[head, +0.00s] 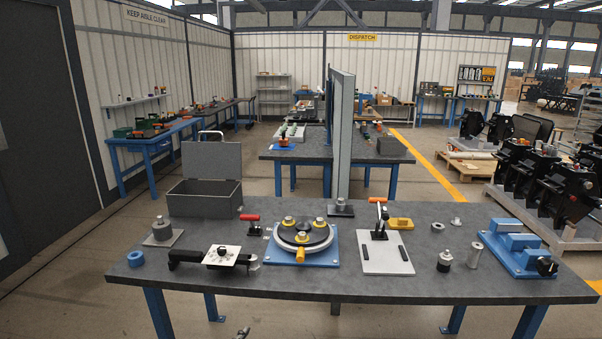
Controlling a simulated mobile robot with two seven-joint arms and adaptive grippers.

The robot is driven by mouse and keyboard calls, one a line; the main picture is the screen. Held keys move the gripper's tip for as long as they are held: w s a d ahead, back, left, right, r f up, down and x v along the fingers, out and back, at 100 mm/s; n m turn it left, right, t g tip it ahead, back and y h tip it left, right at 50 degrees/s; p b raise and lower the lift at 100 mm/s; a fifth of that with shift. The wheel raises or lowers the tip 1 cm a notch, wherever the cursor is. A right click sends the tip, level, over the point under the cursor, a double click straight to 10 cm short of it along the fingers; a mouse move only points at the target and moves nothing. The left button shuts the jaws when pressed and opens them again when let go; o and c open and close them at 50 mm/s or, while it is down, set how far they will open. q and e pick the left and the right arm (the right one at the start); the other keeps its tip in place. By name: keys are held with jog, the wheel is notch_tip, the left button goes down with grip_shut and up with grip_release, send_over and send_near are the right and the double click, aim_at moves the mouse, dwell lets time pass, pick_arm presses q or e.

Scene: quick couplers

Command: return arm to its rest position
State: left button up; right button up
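Neither of my grippers can be made out in the head view, and no arm reaches over the workbench (330,285). A small dark and metallic piece (243,332) shows at the bottom edge; I cannot tell what it is. On the bench, a round fixture with brass-coloured knobs (304,236) sits on a blue plate. A toggle clamp with an orange handle (380,220) stands on a pale plate (386,256). A black tool with a white plate (221,256) lies at the front left. A blue vise-like fixture (518,248) is at the right.
An open grey box (205,195) stands at the back left of the bench. A blue ring (136,258), a yellow block (400,223) and small metal cylinders (445,261) lie about. A tall panel (342,135) rises behind. The bench's front edge is clear.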

pick_arm(q)
jog(key=s+a+f+n+g, duration=0.1)
jog(key=s+f, duration=0.4)
jog(key=s, duration=0.7)
jog(key=s+a+f+n+g+y+p, duration=0.1)
jog(key=s+f, duration=0.4)
jog(key=s, duration=0.8)
jog(key=s+a+f+n+g+y, duration=0.1)
jog(key=s+a+f, duration=0.4)
jog(key=s, duration=0.7)
jog(key=shift+s+f+n+g, duration=0.3)
jog(key=shift+s+n+g, duration=0.05)
jog(key=shift+n+g, duration=0.6)
pick_arm(e)
jog(key=shift+w+a+r, duration=0.1)
jog(key=shift+w+r, duration=0.1)
jog(key=shift+r, duration=0.35)
jog(key=shift+w+r, duration=0.2)
jog(key=shift+r, duration=0.35)
jog(key=shift+w+a+r, duration=0.1)
jog(key=shift+w+r, duration=0.05)
jog(key=shift+w, duration=0.35)
jog(key=shift+s, duration=0.2)
jog(key=shift+s+d+f, duration=0.2)
jog(key=shift+s, duration=0.15)
jog(key=shift+w+a+r, duration=0.15)
jog(key=shift+w+r, duration=0.05)
jog(key=shift+w, duration=0.35)
jog(key=shift+s, duration=0.1)
